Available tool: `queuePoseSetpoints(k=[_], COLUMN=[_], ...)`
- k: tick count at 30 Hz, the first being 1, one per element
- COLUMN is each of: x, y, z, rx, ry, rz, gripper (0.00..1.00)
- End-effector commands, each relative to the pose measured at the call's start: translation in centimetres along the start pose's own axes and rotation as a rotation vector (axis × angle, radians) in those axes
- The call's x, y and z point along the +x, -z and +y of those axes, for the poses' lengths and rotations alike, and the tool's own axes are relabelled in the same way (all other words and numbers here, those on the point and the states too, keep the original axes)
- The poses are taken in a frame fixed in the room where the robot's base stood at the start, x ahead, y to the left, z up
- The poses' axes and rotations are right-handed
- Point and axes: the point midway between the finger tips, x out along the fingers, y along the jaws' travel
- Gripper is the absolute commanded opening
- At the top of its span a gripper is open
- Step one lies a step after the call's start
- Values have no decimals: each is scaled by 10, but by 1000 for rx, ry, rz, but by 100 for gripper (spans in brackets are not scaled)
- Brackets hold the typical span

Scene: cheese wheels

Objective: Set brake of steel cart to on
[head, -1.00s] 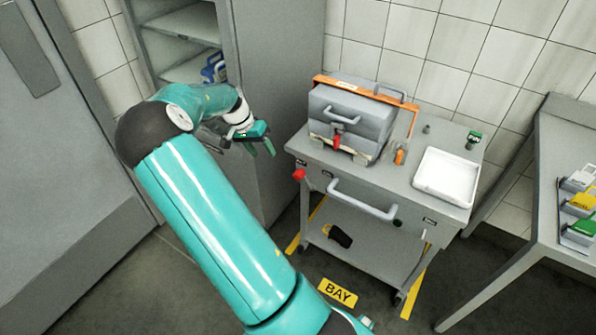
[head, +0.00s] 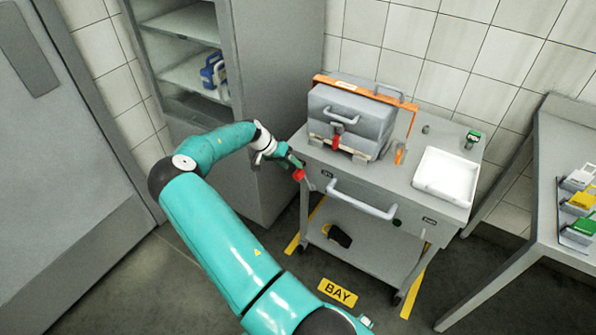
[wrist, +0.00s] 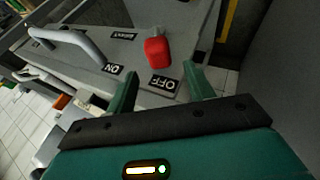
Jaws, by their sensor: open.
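The steel cart (head: 400,190) stands against the tiled wall. Its red brake knob (head: 299,174) is at the cart's front left corner. In the wrist view the red knob (wrist: 157,52) is in front of my fingers, with the OFF label (wrist: 166,85) close below it and the ON label (wrist: 113,69) to the left. The knob sits closer to OFF in the picture. My gripper (head: 292,164) is open at the knob; in the wrist view its green fingers (wrist: 160,72) spread on either side of the OFF label. I cannot tell whether they touch the knob.
The cart's front handle (head: 362,200) lies right of the knob. A grey case (head: 348,115) and white tray (head: 447,176) stand on top. A tall grey cabinet (head: 275,70) is just behind my arm. A table (head: 560,215) stands at the right.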

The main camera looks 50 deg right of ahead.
Motion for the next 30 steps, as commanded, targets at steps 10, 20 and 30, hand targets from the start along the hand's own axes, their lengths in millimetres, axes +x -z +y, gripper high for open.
queuePoseSetpoints(k=[10,20,30], x=[50,52,52], y=[0,0,0], z=[0,0,0], rx=[0,0,0], ry=[0,1,1], rz=[-1,0,-1], gripper=[53,51,0])
